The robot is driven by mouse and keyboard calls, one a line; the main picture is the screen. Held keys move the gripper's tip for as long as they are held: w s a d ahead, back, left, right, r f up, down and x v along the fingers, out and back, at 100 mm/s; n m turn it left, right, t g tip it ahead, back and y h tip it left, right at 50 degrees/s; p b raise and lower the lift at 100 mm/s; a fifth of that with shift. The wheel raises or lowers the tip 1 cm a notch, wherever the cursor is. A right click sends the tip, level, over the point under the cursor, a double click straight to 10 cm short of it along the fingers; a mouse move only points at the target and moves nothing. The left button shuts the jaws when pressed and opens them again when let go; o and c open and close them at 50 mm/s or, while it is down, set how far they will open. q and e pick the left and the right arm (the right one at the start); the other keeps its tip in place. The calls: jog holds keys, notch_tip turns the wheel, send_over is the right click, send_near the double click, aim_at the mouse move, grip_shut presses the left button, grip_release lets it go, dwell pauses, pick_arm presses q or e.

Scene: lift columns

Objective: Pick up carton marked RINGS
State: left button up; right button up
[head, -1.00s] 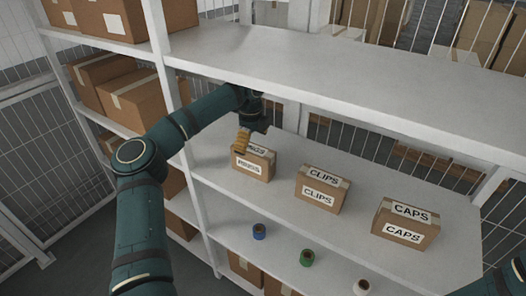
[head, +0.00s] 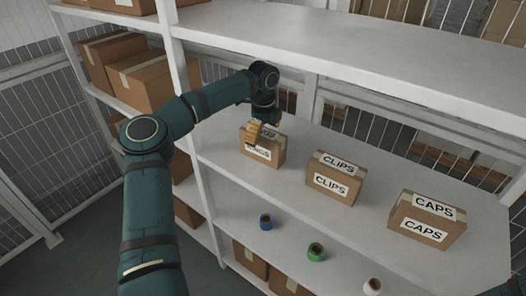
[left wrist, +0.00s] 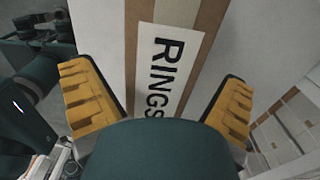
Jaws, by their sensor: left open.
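The RINGS carton (head: 262,151) is a small brown box with white labels, standing at the left of a row on the middle shelf. My left gripper (head: 254,134) is at its top, with yellow fingers in front of part of its label. In the left wrist view the carton's RINGS label (left wrist: 163,65) lies between the two open yellow fingers (left wrist: 158,108), with a gap visible at each side. My own dark green part hides the label's lower end. My right gripper is not in view; only a bit of dark arm shows at the bottom right corner.
The CLIPS carton (head: 334,178) and CAPS carton (head: 427,220) stand to the right on the same shelf (head: 385,165). An upper shelf board (head: 330,62) and an upright post (head: 186,75) are close to my left arm. Blue, green and white spools sit lower down.

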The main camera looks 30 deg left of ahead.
pick_arm(q)
jog(key=shift+f, duration=1.15)
jog(key=c, duration=1.4)
jog(key=shift+r, duration=0.1)
